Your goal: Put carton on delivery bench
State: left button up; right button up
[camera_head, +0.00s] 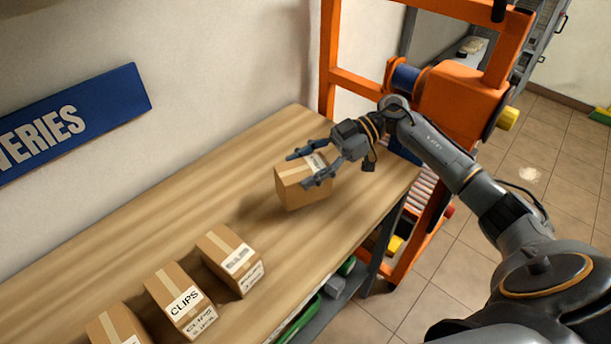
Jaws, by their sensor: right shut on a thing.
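A brown carton (300,191) with a tape strip and a white label is at the far right part of the wooden delivery bench (190,208). My right gripper (305,168) is shut on this carton, with its fingers on either side of the top. A shadow lies on the bench to the left of the carton; I cannot tell whether its underside touches the wood. My left gripper is not in view.
Several other cartons stand in a row at the front left, including one labelled CLIPS (182,297) and another (230,260). A blue sign (75,120) is on the wall. An orange frame (460,90) stands beyond the bench's right end. Bare wood lies between the held carton and the row.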

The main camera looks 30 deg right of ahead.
jog(key=shift+w+d+f, duration=0.1)
jog(key=shift+w+f, duration=0.15)
notch_tip(320, 180, down, 2)
jog(key=shift+f+p, duration=0.15)
jog(key=shift+p, duration=0.2)
jog(key=shift+f, duration=0.4)
jog(key=o, duration=1.5)
jog(key=shift+s+f, duration=0.1)
jog(key=b+v, duration=0.3)
jog(key=v, duration=0.9)
